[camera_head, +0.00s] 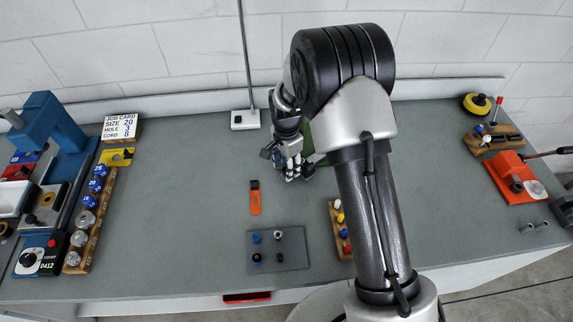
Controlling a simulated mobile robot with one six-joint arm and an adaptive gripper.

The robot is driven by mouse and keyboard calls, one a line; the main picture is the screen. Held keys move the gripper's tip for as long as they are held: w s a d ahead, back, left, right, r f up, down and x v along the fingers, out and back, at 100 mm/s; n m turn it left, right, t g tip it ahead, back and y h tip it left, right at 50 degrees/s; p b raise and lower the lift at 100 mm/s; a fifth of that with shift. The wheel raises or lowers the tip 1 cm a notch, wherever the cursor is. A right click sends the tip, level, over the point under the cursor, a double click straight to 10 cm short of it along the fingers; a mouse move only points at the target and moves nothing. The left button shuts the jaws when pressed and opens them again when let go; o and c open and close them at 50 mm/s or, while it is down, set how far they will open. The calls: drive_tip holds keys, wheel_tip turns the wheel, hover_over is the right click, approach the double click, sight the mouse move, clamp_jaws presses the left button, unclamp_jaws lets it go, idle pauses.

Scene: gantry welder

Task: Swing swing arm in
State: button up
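I cannot tell for certain which part is the swing arm. A green piece (317,158) stands behind my gripper and arm, and most of it is hidden. My gripper (293,176) points down over the middle of the bench, in front of the green piece. Its fingers are small and dark here, and I cannot tell whether they are open, shut or touching anything. A blue machine (58,125) with an upright and a top arm stands at the far left.
The grey bench (190,200) is clear left of centre. An orange-handled tool (255,200) and a grey peg plate (290,262) lie in front. A job card (121,127) and wooden rack (91,225) are left. An orange tool (512,175) is right. A thin pole (246,60) stands behind.

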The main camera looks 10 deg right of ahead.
wheel_tip(320, 180, up, 12)
idle(0.5)
